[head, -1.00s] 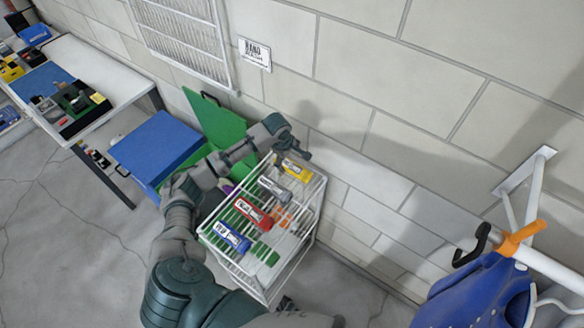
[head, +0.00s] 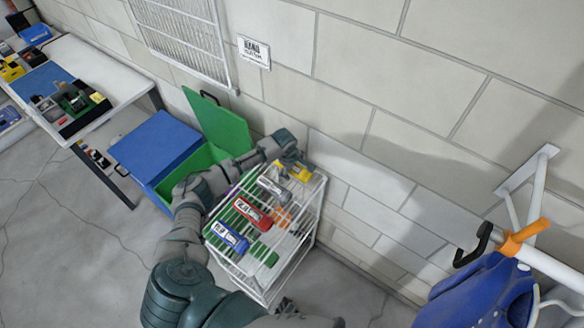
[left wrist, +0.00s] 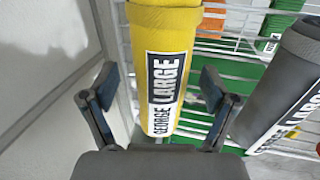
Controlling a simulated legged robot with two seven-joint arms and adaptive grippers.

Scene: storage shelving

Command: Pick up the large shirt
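The large shirt (left wrist: 163,75) is a yellow roll with a black-and-white label reading "GEORGE LARGE". In the head view it (head: 298,172) lies at the far end of the white wire basket (head: 262,292). My left gripper (left wrist: 160,92) is open, with one finger on each side of the yellow roll and a visible gap on both sides. In the head view the left gripper (head: 292,160) is over the basket's far end and partly covers the roll. A dark part at the bottom edge of the head view may be my right gripper; its fingers cannot be made out.
A grey roll (head: 273,188), a red roll (head: 252,213) and a blue roll (head: 230,237) lie in a row on the basket. The block wall (head: 400,130) is close behind. A white rack arm (head: 555,268) is at right.

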